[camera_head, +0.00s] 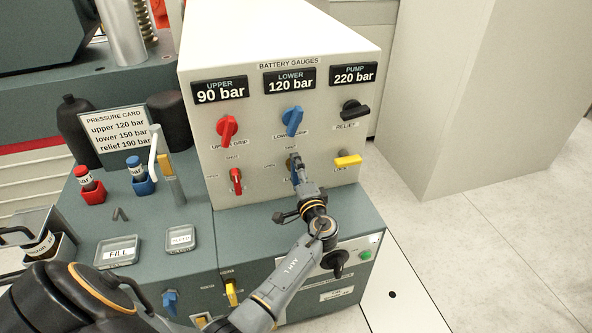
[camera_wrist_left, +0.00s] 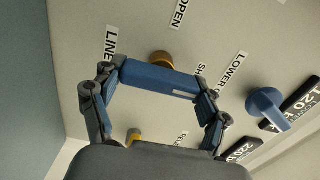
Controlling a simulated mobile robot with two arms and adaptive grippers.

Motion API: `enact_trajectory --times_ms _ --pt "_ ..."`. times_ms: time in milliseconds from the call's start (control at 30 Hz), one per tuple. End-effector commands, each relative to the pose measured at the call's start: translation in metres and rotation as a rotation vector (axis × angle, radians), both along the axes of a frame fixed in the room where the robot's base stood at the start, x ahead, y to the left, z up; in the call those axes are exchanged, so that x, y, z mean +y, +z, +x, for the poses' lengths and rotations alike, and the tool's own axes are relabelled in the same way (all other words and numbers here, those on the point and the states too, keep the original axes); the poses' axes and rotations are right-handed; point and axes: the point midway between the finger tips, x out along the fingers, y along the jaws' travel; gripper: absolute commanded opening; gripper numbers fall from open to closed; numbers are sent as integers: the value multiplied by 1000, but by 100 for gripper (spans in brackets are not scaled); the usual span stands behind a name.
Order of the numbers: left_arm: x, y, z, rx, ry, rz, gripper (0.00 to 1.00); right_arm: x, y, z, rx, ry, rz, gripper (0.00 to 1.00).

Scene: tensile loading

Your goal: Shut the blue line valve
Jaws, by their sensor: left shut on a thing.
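The blue line valve (camera_head: 291,163) is on the front of the pale gauge cabinet, below the blue lower grip knob (camera_head: 292,121). My left gripper (camera_head: 297,174) is at it and hides most of it in the head view. In the left wrist view, the valve's blue bar handle (camera_wrist_left: 160,79) lies between the fingertips, and the gripper is shut on it. The brass stem (camera_wrist_left: 161,59) shows behind the bar. One end of the bar points toward the SHUT label, the other toward the LINE label. The OPEN label is off to the side. My right gripper is not in view.
A red line valve (camera_head: 236,180) is to the left, with a red knob (camera_head: 227,128) above it. A black relief knob (camera_head: 354,110) and a yellow lock handle (camera_head: 348,161) are to the right. Trays and bottles stand on the bench at left. The floor at right is clear.

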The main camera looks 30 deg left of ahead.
Motion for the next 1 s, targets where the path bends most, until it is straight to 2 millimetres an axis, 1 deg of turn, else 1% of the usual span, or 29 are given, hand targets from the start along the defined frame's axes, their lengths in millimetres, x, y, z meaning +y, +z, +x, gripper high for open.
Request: enact_trajectory --times_ms 33,200,600,633,667,700,733,1000 --pt "0 4 2 3 -5 11 44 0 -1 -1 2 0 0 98" --pt "0 4 2 21 -5 28 44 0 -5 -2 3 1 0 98" --pt "-1 4 2 26 -6 31 44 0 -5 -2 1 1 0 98" --pt "-1 4 2 26 -6 31 79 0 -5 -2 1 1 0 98" --pt "0 4 2 26 -5 31 85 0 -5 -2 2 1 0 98" --pt "0 4 2 26 -5 31 93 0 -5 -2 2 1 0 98" --pt "0 3 2 26 -5 31 98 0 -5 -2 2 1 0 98" --pt "0 1 1 28 -2 28 98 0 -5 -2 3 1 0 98"
